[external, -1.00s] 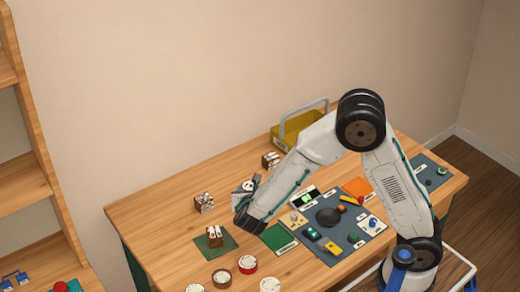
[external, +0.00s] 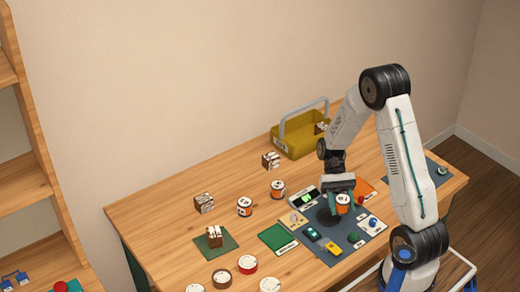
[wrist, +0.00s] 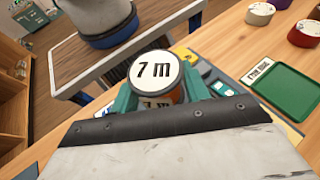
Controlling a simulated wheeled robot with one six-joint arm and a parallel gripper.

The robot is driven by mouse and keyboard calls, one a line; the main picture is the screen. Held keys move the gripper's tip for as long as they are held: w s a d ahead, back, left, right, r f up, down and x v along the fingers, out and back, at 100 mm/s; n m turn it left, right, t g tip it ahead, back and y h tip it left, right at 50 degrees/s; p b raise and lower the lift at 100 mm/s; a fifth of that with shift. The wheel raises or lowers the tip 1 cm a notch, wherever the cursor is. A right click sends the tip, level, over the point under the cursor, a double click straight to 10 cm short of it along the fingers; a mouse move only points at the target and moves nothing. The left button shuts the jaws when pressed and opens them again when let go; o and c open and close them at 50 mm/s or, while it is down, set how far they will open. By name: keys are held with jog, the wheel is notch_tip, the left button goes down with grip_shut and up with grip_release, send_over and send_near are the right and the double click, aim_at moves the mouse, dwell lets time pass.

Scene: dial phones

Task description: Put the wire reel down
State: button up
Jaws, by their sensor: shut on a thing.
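The wire reel (external: 343,203) is a small orange and white drum. My gripper (external: 338,197) is shut on it, low over the grey mat (external: 346,253), beside or over a dark round disc (external: 325,215). I cannot tell whether the reel touches the mat. In the wrist view, the reel's white top (wrist: 156,72) reads "7 m" and sits between the green fingers (wrist: 157,95).
The grey mat also holds small coloured items, including a yellow one (external: 333,248). A green tray (external: 278,237) lies to its left. A yellow basket (external: 300,138) stands behind. Brown and white blocks (external: 204,203) and round tins (external: 247,264) stand on the left half.

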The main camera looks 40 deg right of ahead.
jog(key=w+d+r+m+t+y, duration=0.4)
jog(key=w+r+m+t+y, duration=0.45)
jog(key=m+t, duration=0.6)
jog(key=shift+h, duration=0.95)
jog(key=f, duration=0.7)
jog(key=w+f, duration=0.1)
jog(key=f, duration=0.3)
jog(key=shift+a+f, duration=0.1)
jog(key=shift+f, duration=0.3)
send_over(302, 182)
jog(key=shift+f, duration=2.55)
jog(key=o, duration=0.7)
jog(key=shift+f, duration=0.15)
jog(key=shift+o, duration=0.2)
